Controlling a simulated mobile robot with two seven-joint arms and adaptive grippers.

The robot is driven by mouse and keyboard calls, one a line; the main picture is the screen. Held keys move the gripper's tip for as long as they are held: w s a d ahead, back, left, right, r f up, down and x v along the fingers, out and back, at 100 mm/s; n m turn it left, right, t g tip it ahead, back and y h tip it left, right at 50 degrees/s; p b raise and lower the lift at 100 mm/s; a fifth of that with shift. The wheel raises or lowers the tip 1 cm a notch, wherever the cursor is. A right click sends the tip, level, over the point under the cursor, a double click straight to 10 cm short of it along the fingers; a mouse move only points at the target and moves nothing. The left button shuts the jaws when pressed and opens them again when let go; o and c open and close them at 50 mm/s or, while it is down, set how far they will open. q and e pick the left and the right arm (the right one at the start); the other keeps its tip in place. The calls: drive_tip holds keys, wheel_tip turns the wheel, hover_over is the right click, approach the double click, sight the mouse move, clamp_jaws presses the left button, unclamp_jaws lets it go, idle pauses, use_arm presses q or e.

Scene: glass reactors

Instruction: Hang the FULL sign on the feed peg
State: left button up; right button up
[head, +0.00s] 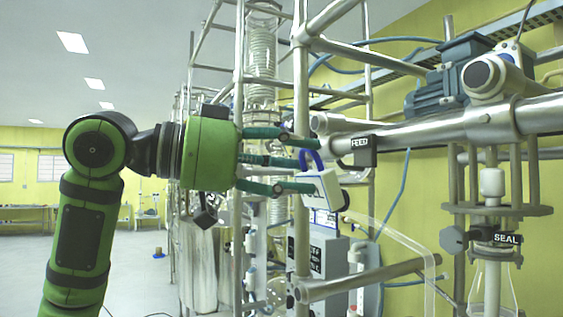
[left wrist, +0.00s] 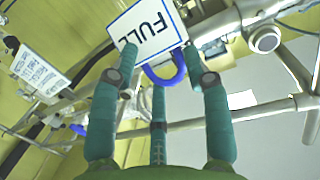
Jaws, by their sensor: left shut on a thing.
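My left gripper (head: 298,162) is shut on the white FULL sign (head: 326,188) and holds it in the air. The sign has a blue loop (head: 311,158), and in the head view it is tilted. In the left wrist view the sign (left wrist: 150,29) shows its FULL face between two fingertips (left wrist: 157,62), with the loop (left wrist: 165,75) below its edge. The black FEED label (head: 362,151) is on the steel pipework just right of the sign. A dark bent piece shows at its left; I cannot tell if the loop touches it. My right gripper is not in view.
Steel frame posts (head: 301,90) stand close behind the fingers. A thick steel pipe (head: 440,132) and a blue motor (head: 440,88) are to the right. A SEAL label (head: 505,239) is lower right. Another white sign (left wrist: 40,68) shows in the left wrist view.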

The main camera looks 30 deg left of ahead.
use_arm(q)
drive_tip(key=shift+w+d, duration=0.45)
drive_tip(key=shift+w+a+p+x, duration=0.15)
drive_tip(key=shift+p+x, duration=0.05)
drive_tip(key=shift+x, duration=1.3)
drive_tip(key=shift+w+a+p+x, duration=0.15)
drive_tip(key=shift+x, duration=1.4)
drive_tip(key=shift+r, duration=0.1)
drive_tip(key=shift+w+d+f, duration=0.1)
drive_tip(key=shift+d+f, duration=0.05)
drive_tip(key=shift+f, duration=0.35)
drive_tip(key=o, duration=1.4)
